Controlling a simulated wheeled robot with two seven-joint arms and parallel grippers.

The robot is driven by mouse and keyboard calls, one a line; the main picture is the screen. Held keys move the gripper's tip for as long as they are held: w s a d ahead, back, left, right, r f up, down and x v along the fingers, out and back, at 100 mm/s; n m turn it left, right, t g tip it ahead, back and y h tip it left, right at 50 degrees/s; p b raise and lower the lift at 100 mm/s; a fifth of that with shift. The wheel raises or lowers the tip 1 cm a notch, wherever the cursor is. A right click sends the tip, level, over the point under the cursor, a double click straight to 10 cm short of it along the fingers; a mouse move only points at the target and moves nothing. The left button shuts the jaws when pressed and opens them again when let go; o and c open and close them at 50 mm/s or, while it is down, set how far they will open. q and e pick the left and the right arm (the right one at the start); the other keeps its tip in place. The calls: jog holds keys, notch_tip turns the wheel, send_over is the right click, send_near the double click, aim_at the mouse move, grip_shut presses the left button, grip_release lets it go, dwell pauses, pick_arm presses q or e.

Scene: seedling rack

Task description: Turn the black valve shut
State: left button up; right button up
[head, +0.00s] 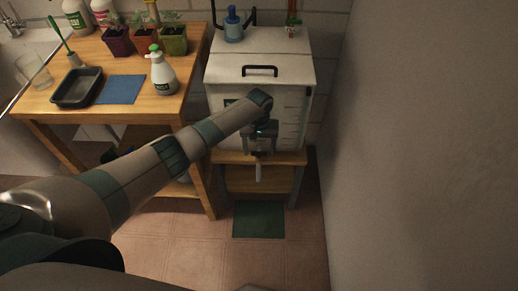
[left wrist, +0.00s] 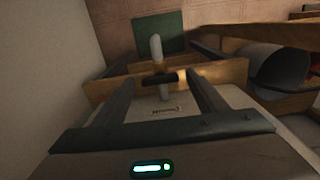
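The black valve (left wrist: 160,78) shows in the left wrist view as a short dark handle lying crosswise on a pale spigot (left wrist: 156,47). The spigot's end also shows in the head view (head: 258,172), below my gripper at the front of the white tank (head: 250,72). My left gripper (head: 260,150) is at the tank's lower front and hides the valve in the head view. In the left wrist view its two fingers (left wrist: 159,85) are wide apart, one either side of the valve, with gaps between. My right gripper is not in view.
The tank stands on a low wooden stand (head: 260,157). A green mat (head: 259,220) lies on the floor below. A wooden table (head: 120,55) with pots, a spray bottle (head: 162,74) and a black tray (head: 77,88) is at left. A wall (head: 420,140) bounds the right.

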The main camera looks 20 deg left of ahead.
aim_at(259, 152)
pick_arm(q)
notch_tip(259, 152, up, 17)
jog(key=shift+r, duration=0.2)
dwell(0.7)
dwell(0.5)
